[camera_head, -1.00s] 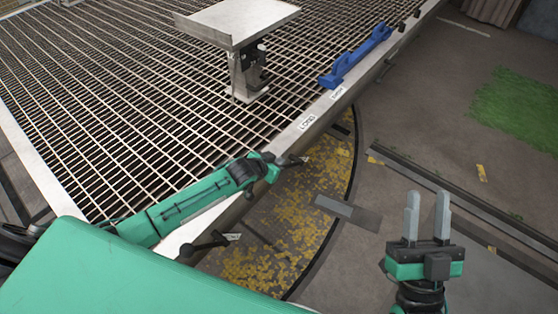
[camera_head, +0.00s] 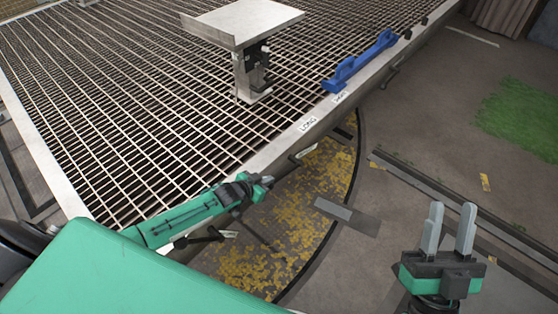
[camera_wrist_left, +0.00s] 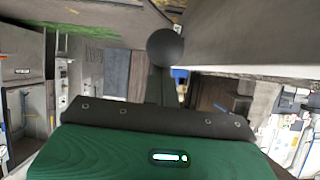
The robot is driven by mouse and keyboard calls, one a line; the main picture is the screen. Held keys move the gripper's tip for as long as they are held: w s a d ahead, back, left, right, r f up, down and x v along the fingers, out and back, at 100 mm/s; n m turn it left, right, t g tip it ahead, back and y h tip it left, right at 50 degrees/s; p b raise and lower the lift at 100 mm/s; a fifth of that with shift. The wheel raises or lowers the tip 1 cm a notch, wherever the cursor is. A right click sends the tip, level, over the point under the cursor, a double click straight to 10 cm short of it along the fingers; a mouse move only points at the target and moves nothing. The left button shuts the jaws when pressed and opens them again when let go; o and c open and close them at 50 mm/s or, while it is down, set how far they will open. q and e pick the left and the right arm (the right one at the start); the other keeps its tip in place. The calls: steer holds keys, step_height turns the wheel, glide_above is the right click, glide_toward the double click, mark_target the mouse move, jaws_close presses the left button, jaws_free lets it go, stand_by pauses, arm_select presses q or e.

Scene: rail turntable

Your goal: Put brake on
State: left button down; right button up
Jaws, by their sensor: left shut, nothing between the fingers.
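My left gripper (camera_head: 266,181) is shut and empty beside the front edge of the grated turntable deck (camera_head: 262,158). A dark lever (camera_head: 205,238) sticks out below that edge, lower left of the left gripper. In the left wrist view a dark round knob (camera_wrist_left: 165,47) stands just ahead of the left gripper (camera_wrist_left: 160,85); I cannot tell whether they touch. Nothing in view is legibly marked as the brake. My right gripper (camera_head: 450,229) is open and empty, out over the floor at the right.
A blue bracket (camera_head: 360,62) lies along the deck edge near a LONG label (camera_head: 307,124). A metal stand with a flat top (camera_head: 242,22) rises from the grating. A small pale piece (camera_head: 312,149) juts from the edge. Open floor lies at the right.

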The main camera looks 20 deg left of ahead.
arm_select(q)
steer(key=shift+r, duration=0.1)
arm_select(e)
steer(key=shift+w, duration=0.1)
